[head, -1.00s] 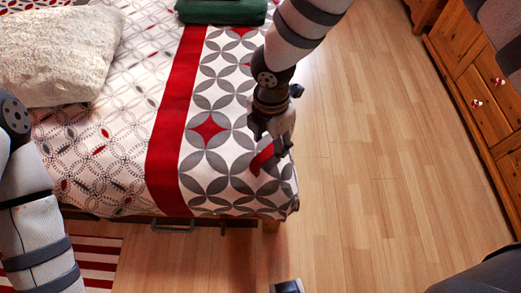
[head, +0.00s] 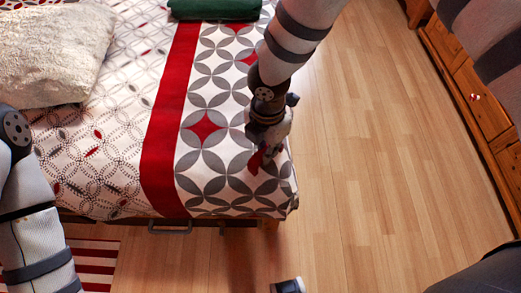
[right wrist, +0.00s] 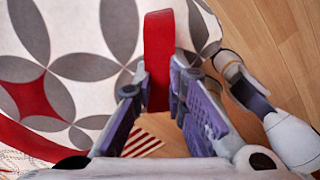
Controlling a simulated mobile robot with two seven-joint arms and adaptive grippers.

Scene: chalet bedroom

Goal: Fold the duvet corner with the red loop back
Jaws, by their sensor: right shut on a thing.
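The duvet (head: 222,85) lies over the bed, white with grey circle patterns, red diamonds and a wide red band. Its near right corner (head: 283,200) hangs at the bed's edge. The red loop (right wrist: 158,50) is a red strap at that corner. My right gripper (head: 258,160) is over the corner; in the right wrist view (right wrist: 158,95) its two fingers are shut on the red loop, one on each side. In the head view the arm and gripper hide most of the loop (head: 254,163). Only links of my left arm show at the left; its gripper is out of view.
A white fluffy pillow (head: 50,50) lies at the upper left of the bed and a dark green folded cloth (head: 214,9) at the top. A wooden drawer unit (head: 470,95) stands at the right. Open wooden floor (head: 370,150) lies between. A red-striped rug (head: 95,262) is at lower left.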

